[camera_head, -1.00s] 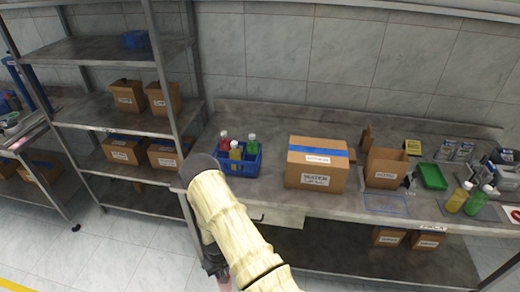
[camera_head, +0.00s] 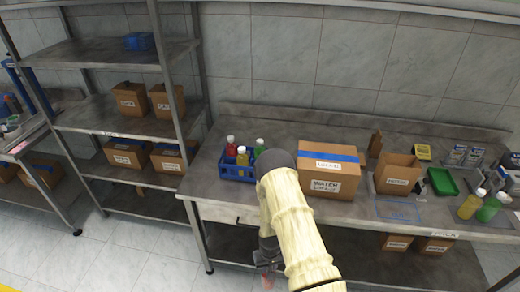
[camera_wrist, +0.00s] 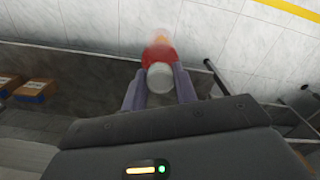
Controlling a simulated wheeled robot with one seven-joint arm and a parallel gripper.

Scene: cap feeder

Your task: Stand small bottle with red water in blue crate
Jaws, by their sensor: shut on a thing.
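My gripper (camera_wrist: 160,90) is shut on a small bottle with red water (camera_wrist: 157,57), seen in the wrist view with its pale cap towards the camera and its far end blurred. In the head view my gripper (camera_head: 267,262) hangs low in front of the table, below its top, and the held bottle (camera_head: 267,280) barely shows at the bottom edge. The blue crate (camera_head: 234,174) stands on the table, left of the cardboard box. It holds a red, a yellow and a green bottle. My arm hides the crate's right end.
A closed cardboard box (camera_head: 331,174) with blue tape stands right of the crate. Further right are an open box (camera_head: 397,174), a green tray (camera_head: 441,181) and yellow and green bottles (camera_head: 471,204). A metal shelf (camera_head: 110,115) stands left. The table (camera_head: 210,185) is bare left of the crate.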

